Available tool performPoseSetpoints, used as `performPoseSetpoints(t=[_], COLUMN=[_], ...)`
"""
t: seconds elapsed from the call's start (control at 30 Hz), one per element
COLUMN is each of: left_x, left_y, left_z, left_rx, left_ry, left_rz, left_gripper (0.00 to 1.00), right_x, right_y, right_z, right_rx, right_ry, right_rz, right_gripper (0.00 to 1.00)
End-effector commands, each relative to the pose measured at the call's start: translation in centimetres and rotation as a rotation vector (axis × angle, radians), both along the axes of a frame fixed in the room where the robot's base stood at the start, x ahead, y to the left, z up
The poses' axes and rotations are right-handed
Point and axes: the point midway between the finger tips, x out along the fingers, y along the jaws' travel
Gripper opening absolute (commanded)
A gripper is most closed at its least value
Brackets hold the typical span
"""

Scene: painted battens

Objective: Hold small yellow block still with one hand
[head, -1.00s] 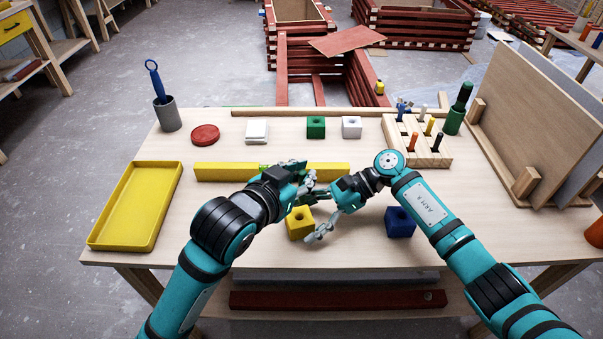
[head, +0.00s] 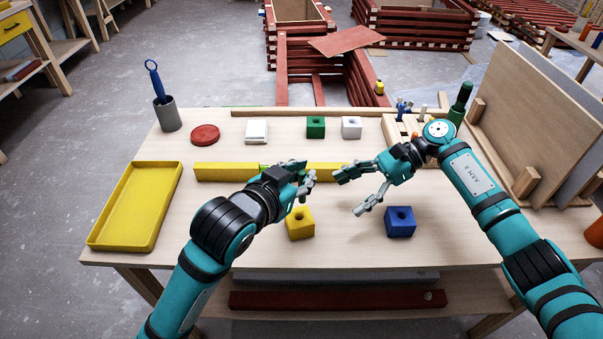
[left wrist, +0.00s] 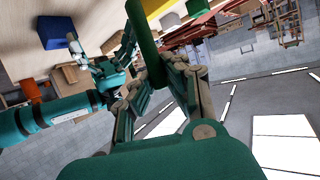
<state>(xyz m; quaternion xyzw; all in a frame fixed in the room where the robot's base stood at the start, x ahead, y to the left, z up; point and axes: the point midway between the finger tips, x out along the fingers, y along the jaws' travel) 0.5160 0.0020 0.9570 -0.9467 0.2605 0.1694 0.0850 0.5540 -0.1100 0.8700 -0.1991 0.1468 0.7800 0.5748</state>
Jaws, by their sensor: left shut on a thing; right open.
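The small yellow block (head: 300,223), with a hole in its top, stands on the table near the front edge. My left gripper (head: 306,180) is above and behind it, apart from it, beside the long yellow batten (head: 225,172). In the left wrist view its fingers close on a dark green, round-ended object (left wrist: 148,45); most of that object is hidden in the head view. My right gripper (head: 354,192) is open and empty, right of the left gripper and behind the blue block (head: 400,222). The blue block also shows in the left wrist view (left wrist: 52,32).
A yellow tray (head: 97,243) lies at the left. A grey cup (head: 167,116), a red disc (head: 205,135), and white and green blocks (head: 316,127) stand along the back. A wooden rack (head: 392,130) is partly behind my right arm.

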Motion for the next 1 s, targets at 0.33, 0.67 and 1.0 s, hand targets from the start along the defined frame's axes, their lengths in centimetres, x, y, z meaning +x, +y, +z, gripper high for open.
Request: performPoseSetpoints(t=[0.33, 0.67, 1.0], left_x=[0.0, 0.0, 0.0], left_y=[0.0, 0.0, 0.0], left_z=[0.0, 0.0, 0.0], left_rx=[0.0, 0.0, 0.0], left_ry=[0.0, 0.0, 0.0], left_rz=[0.0, 0.0, 0.0], left_gripper=[0.0, 0.0, 0.0], right_x=[0.0, -0.9, -2.1], right_y=[0.1, 2.9, 6.8], right_z=[0.0, -1.2, -3.4], right_rx=[0.0, 0.001, 0.002], right_ry=[0.001, 0.001, 0.003], right_rz=[0.0, 0.001, 0.001], right_gripper=[0.83, 0.83, 0.83])
